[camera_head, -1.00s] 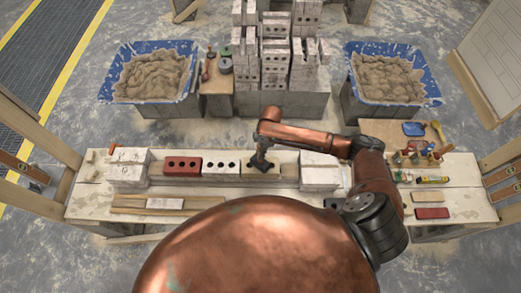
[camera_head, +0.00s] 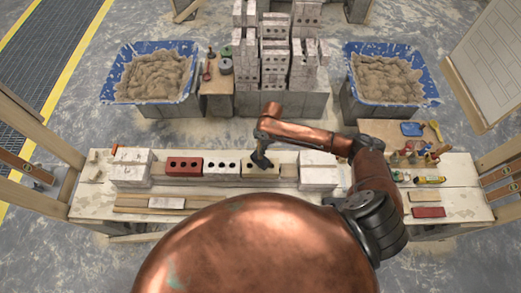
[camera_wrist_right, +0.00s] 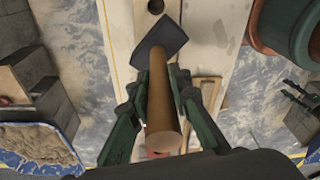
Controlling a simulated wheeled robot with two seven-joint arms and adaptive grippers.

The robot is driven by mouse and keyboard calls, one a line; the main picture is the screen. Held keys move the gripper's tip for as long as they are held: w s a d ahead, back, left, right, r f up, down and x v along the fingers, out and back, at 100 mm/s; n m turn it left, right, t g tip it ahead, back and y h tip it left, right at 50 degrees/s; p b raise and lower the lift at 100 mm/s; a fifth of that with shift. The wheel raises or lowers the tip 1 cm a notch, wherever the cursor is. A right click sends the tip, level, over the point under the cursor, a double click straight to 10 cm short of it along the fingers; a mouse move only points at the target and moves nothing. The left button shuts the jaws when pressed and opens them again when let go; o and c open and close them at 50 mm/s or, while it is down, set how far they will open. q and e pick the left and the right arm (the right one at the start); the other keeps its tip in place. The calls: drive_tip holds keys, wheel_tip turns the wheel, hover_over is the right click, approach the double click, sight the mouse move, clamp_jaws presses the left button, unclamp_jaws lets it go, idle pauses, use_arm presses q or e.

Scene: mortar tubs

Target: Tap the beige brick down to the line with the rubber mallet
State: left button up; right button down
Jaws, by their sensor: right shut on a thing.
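The beige brick (camera_head: 258,172) stands in the row on the wall at the middle of the bench, right of a white brick (camera_head: 220,167) and a red brick (camera_head: 184,166). My right gripper (camera_head: 262,150) is above it. In the right wrist view the green fingers of my right gripper (camera_wrist_right: 163,108) are shut on the wooden handle of the rubber mallet (camera_wrist_right: 162,112). The mallet's dark head (camera_wrist_right: 160,42) is over the beige brick and hides part of it. I cannot tell whether it touches. The line is too fine to make out in the head view. My left gripper is not visible.
White block stacks stand at the left (camera_head: 130,167) and right (camera_head: 319,170) ends of the row. Two blue mortar tubs (camera_head: 190,93) (camera_head: 350,100) flank a tall brick stack (camera_head: 275,62) behind. Small tools and a red block (camera_head: 429,212) lie on the bench's right side.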

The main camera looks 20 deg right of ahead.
drive_tip(key=shift+f+b, duration=0.25)
drive_tip(key=shift+b, duration=0.15)
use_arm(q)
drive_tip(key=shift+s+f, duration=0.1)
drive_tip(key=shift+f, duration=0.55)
use_arm(e)
drive_tip(key=shift+r, duration=0.1)
wheel_tip(320, 180, down, 4)
drive_tip(key=shift+b, duration=0.85)
wheel_tip(320, 180, up, 5)
drive_tip(key=p, duration=0.5)
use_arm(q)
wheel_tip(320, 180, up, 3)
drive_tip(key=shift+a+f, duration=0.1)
use_arm(e)
drive_tip(key=shift+f, duration=0.35)
